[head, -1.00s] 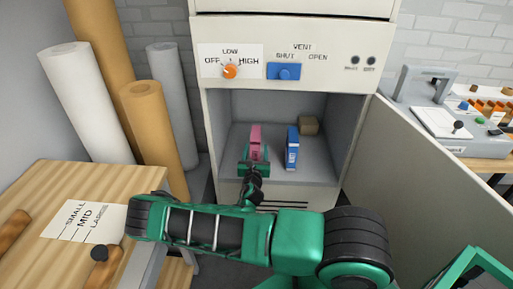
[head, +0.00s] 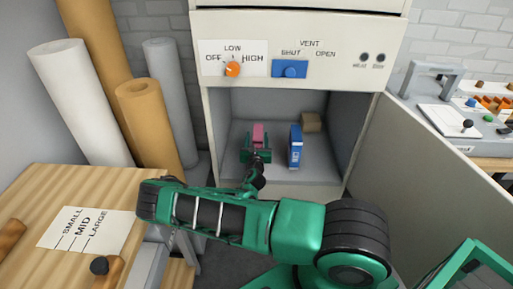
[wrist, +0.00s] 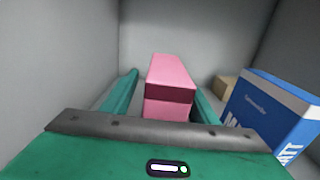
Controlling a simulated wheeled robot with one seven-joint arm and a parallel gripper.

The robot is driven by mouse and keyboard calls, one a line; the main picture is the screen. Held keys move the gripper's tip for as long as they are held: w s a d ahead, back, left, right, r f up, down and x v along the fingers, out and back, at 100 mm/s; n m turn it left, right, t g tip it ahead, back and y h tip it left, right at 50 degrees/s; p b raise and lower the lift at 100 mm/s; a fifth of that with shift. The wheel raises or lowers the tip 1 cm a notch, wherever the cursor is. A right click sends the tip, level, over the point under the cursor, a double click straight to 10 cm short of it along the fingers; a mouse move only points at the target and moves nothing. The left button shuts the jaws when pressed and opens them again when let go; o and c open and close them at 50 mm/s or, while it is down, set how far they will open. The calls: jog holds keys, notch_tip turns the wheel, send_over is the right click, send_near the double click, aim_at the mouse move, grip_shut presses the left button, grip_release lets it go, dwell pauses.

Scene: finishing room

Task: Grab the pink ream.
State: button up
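The pink ream (head: 258,134) stands inside the open compartment of the white cabinet, left of the middle. In the wrist view the pink ream (wrist: 169,80) is upright, with a dark red band across its near face. My gripper (head: 257,152) reaches into the compartment. In the wrist view, my gripper's fingers (wrist: 168,93) are spread, one on each side of the ream. A gap shows on the left side; the right finger is close to the ream, and I cannot tell if it touches.
A blue box (head: 295,147) stands just right of my gripper, and a brown box (head: 312,122) sits farther back. The compartment's walls are close on the left. An open panel (head: 400,150) stands at right. A wooden table (head: 70,190) is at left.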

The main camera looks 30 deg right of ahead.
jog(key=shift+d, duration=0.15)
grip_shut()
jog(key=shift+r, duration=0.15)
